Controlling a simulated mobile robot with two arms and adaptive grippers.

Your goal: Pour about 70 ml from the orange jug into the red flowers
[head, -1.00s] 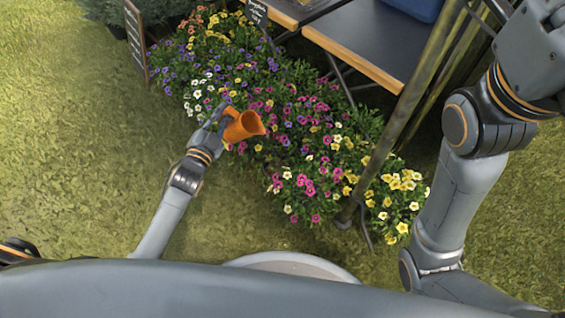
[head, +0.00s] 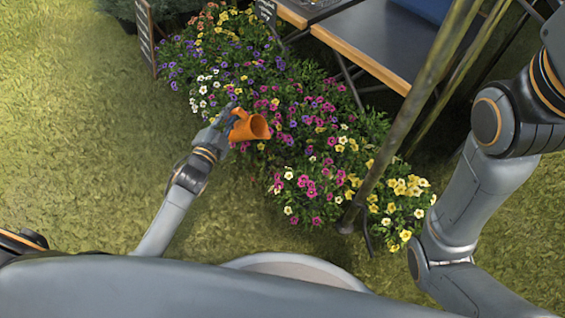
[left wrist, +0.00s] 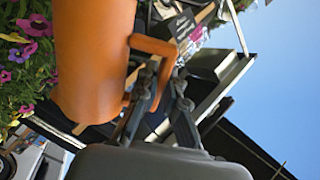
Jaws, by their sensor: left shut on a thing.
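The orange jug (head: 252,128) is held over the flower bed, tipped with its mouth toward the right. My left gripper (head: 230,117) is shut on its handle. In the left wrist view the jug (left wrist: 92,55) fills the upper left, and the gripper fingers (left wrist: 162,88) close on the handle (left wrist: 154,46). Magenta to reddish-pink flowers (head: 309,186) grow to the right of and below the jug; small orange-red ones (head: 208,18) are at the far top. No pouring liquid can be made out, and the jug's contents are hidden. My right gripper is outside the view.
White, yellow (head: 406,187) and purple flowers share the bed. A wood-edged table (head: 365,62) stands behind it, with slanted poles (head: 430,85) at the right. A dark sign (head: 146,35) stands at upper left. The grass (head: 80,130) at left is open.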

